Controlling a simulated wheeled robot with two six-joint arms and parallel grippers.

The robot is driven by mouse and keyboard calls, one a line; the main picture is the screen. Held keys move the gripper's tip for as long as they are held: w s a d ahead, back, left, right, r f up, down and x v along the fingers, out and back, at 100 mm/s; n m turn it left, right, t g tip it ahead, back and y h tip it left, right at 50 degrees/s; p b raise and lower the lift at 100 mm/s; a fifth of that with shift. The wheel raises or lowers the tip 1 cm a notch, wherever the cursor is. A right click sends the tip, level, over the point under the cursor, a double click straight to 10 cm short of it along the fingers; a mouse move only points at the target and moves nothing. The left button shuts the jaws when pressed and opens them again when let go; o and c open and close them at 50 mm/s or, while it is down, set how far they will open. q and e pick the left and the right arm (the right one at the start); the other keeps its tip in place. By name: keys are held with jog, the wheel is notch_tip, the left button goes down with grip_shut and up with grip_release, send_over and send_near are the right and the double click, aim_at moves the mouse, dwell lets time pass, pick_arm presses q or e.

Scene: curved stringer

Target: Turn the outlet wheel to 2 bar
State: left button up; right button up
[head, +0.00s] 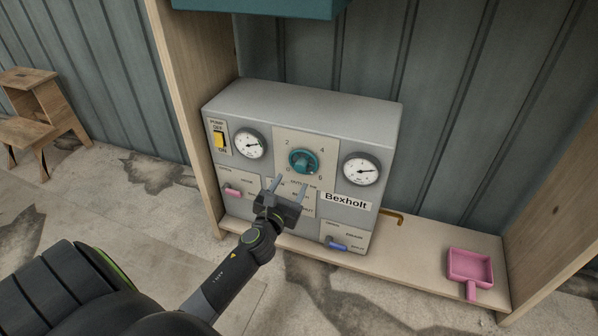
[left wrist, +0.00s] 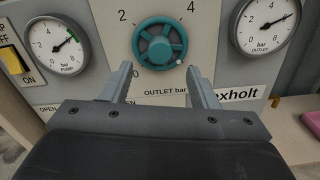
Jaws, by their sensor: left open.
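The teal outlet wheel (head: 303,161) sits on the front of the grey Bexholt box (head: 300,105), inside a scale marked 0, 2, 4, 6. In the left wrist view the wheel (left wrist: 160,43) has a white dot at its lower right, towards the 6 side. The outlet gauge (head: 361,169) is right of the wheel; in the left wrist view its needle (left wrist: 273,24) points up and right, past 4. My left gripper (head: 288,184) is open and empty, its fingers just below and in front of the wheel, apart from it. My right gripper is not in view.
The pump gauge (head: 248,144) and yellow pump switch (head: 219,140) are left of the wheel. A pink lever (head: 232,192) and blue lever (head: 337,246) sit lower on the panel. A pink dustpan (head: 470,266) lies on the wooden shelf at right. A wooden step stool stands far left.

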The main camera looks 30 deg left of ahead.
aim_at(299, 169)
pick_arm(q)
jog(key=b+x, duration=0.1)
jog(key=x, duration=0.6)
jog(key=shift+w, duration=0.15)
jog(key=c, duration=1)
